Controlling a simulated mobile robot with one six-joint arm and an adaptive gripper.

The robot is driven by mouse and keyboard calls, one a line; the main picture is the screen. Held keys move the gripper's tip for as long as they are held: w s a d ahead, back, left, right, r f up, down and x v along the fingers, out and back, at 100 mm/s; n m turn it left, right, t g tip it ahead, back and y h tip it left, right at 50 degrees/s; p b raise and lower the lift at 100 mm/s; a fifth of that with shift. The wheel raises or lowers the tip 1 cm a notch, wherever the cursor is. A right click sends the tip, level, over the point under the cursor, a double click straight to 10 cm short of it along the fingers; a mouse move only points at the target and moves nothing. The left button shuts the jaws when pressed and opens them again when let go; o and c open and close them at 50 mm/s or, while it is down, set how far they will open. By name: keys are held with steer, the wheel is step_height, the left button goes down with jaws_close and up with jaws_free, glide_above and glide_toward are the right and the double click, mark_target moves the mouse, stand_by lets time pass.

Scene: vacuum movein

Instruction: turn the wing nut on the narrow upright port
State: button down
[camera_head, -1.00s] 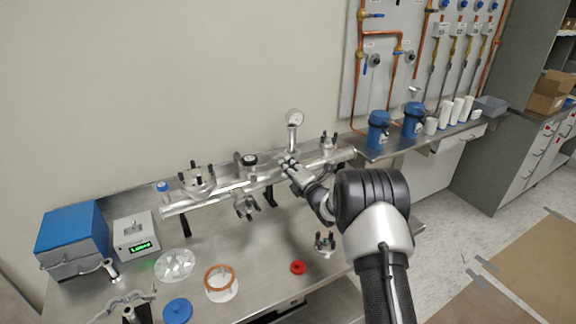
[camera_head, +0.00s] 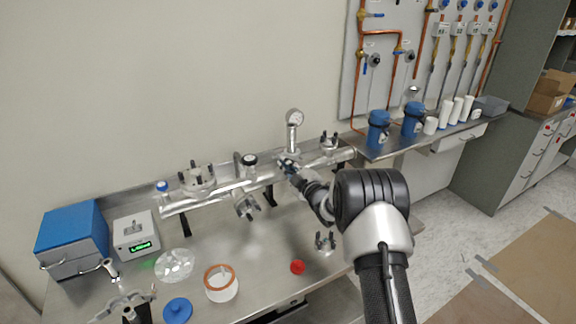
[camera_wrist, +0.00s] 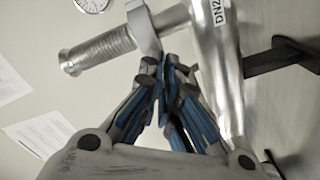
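The metal manifold pipe (camera_head: 228,190) runs across the back of the bench; it also shows in the wrist view (camera_wrist: 222,60). A narrow ridged port tube (camera_wrist: 100,50) branches from it, with a smooth clamp ring (camera_wrist: 143,28) at its base. The wing nut cannot be made out; the fingertips cover that spot. Whether they hold it cannot be told.
A port with upright bolts (camera_head: 197,178) stands on the manifold at left, another (camera_head: 329,142) at right. A red ring (camera_head: 297,267), orange-rimmed ring (camera_head: 221,283) and blue disc (camera_head: 177,310) lie on the bench. The bench middle is mostly clear.

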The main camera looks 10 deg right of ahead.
steer(key=shift+m, duration=5.1)
steer(key=c, duration=2.3)
jaws_free()
steer(key=o, duration=0.5)
steer(key=shift+c, duration=0.2)
steer(key=v, duration=1.2)
